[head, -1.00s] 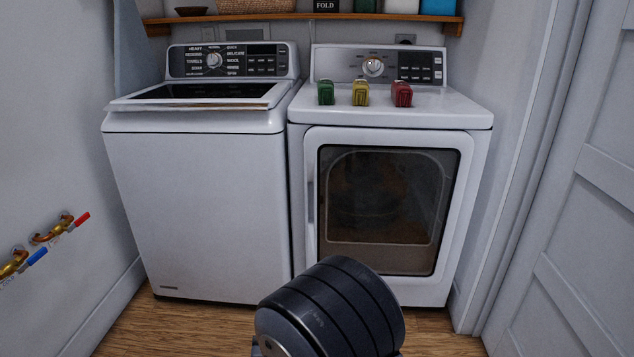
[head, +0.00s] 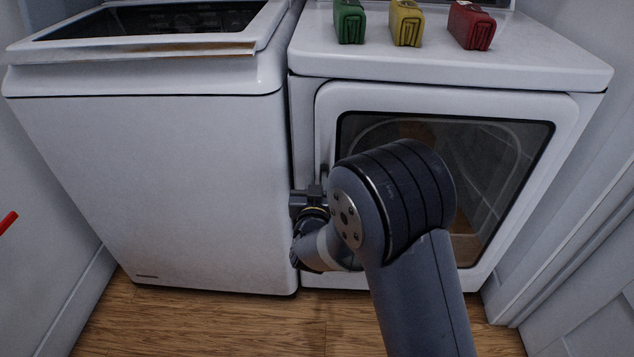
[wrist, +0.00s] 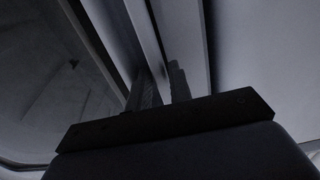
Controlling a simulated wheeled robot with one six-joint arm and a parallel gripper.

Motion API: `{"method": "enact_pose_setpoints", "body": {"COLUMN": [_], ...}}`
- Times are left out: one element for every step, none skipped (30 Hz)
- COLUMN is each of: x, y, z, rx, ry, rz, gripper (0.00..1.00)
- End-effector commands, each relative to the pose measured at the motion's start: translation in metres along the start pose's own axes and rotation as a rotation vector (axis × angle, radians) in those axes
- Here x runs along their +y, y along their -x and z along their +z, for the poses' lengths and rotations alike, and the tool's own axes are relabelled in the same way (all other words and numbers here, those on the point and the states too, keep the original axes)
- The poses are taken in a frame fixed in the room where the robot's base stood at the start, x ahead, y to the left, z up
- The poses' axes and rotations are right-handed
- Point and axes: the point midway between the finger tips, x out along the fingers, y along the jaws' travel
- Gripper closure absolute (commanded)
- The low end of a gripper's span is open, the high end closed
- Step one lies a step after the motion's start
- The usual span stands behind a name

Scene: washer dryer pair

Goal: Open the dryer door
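The dryer (head: 450,55) stands on the right, with a white-framed front door (head: 450,97) and a dark window (head: 500,150). The door looks closed. Its upright handle is on the door's left side, mostly hidden behind my arm in the head view. My gripper (head: 308,200) is at that left side, near the handle. In the wrist view, my two dark fingers (wrist: 162,88) sit close together, and a pale upright strip (wrist: 140,35), likely the handle, runs down toward the gap between them. Whether they grip it is too dark to tell.
The washer (head: 160,170) stands close on the left, beside my gripper. Green (head: 350,22), yellow (head: 407,24) and red (head: 472,26) items sit on top of the dryer. A wall is close on the right. Wooden floor (head: 210,320) is open in front.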

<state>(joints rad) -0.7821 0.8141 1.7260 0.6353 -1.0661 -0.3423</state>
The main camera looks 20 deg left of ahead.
Motion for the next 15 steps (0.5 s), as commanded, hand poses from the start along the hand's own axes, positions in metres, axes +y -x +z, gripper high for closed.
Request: {"method": "enact_pose_setpoints", "body": {"x": [0.0000, 0.0000, -0.0001, -0.0001, -0.0001, -0.0001, -0.0001, -0.0001, -0.0001, -0.0001, -0.0001, -0.0001, -0.0001, -0.0001, -0.0001], "y": [-0.0007, -0.0008, -0.0008, -0.0008, -0.0007, -0.0007, -0.0006, -0.0006, -0.0006, -0.0006, -0.0005, -0.0005, -0.0005, -0.0005, -0.0005], "z": [0.0002, 0.0001, 0.0000, 0.0000, 0.0000, 0.0000, -0.0001, -0.0001, -0.0001, -0.0001, -0.0001, -0.0001, -0.0001, -0.0002, -0.0001], "rx": [-0.001, -0.001, -0.001, -0.001, -0.001, -0.001, 0.000, 0.000, 0.000, 0.000, 0.000, 0.000, 0.000, 0.000, 0.000], "ry": [0.000, 0.001, 0.001, 0.001, 0.001, 0.000, 0.000, 0.000, 0.000, 0.000, 0.000, 0.000, 0.000, 0.000, 0.000], "rz": [0.000, 0.000, -0.001, -0.001, 0.000, 0.000, 0.000, 0.000, 0.000, 0.000, 0.000, 0.000, 0.000, 0.000, 0.000], "gripper": [0.80, 0.80, 0.80, 0.80, 0.80, 0.80, 0.80, 0.82, 0.86, 0.88, 0.91, 0.94, 0.96, 0.99, 1.00]}}
